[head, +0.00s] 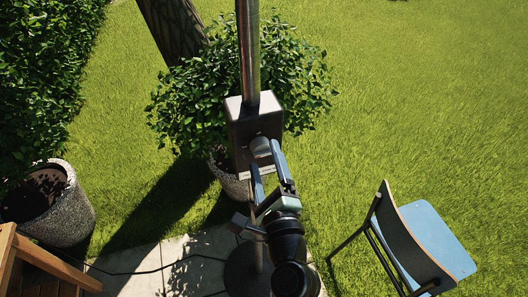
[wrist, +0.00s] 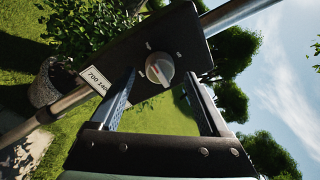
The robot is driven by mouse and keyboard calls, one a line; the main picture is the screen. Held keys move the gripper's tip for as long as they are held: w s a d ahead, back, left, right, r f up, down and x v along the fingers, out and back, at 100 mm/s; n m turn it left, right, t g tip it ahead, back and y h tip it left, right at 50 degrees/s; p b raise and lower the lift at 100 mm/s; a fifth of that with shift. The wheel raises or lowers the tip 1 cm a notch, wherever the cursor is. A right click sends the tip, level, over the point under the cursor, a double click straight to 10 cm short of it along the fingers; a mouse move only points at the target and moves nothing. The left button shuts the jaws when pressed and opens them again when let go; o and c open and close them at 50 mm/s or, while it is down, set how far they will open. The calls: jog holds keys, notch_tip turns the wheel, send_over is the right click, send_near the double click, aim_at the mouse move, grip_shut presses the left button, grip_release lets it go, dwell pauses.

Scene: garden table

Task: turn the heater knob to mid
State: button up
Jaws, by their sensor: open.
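The heater is a dark box (head: 254,125) on a steel pole, seen upright in the head view and tilted in the wrist view (wrist: 135,50). Its round light-grey knob (head: 260,147) sits on the box's front face. The knob shows clearly in the wrist view (wrist: 160,68), with small white marks around it; which mark it points to I cannot tell. My gripper (head: 264,156) is open in front of the box. In the wrist view its fingertips (wrist: 160,77) lie on either side of the knob, with visible gaps; I see no contact.
A blue chair (head: 430,235) stands on the grass at the right. Wooden furniture (head: 35,270) fills the lower-left corner. A cable (head: 150,270) crosses the paving.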

jog(key=shift+w+a, duration=0.15)
jog(key=shift+w, duration=0.55)
grip_shut()
